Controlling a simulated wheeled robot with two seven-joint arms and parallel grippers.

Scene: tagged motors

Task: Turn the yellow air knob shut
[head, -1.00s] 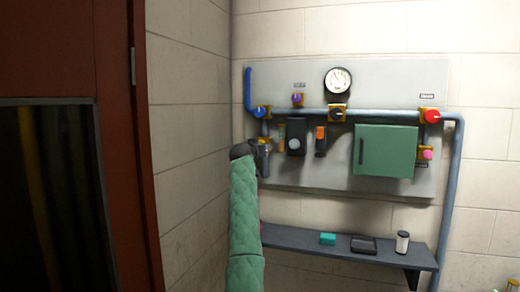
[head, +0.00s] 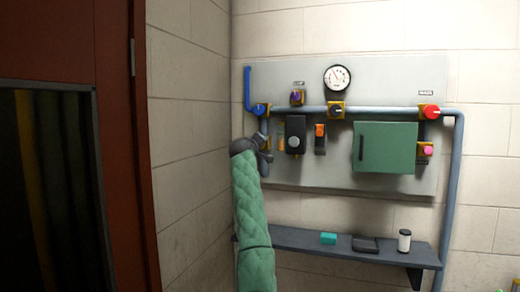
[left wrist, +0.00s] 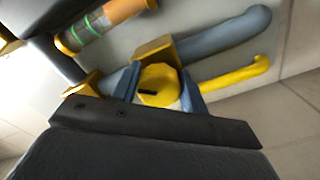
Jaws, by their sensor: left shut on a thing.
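The yellow air knob (left wrist: 160,87) shows in the left wrist view as a round yellow piece with a short black mark on its face. My left gripper (left wrist: 160,92) has its blue-grey fingers on either side of the knob and is shut on it. In the head view my left gripper (head: 265,155) is at the lower left of the wall panel (head: 390,85), and the knob is hidden behind it. My right gripper is in neither view.
Close by on the panel are a black box (head: 296,135), an orange-topped device (head: 320,138) and a blue knob (head: 262,109). A green cabinet (head: 385,148) is further right. A dark shelf (head: 300,241) with small items runs below. A side wall stands close on the left.

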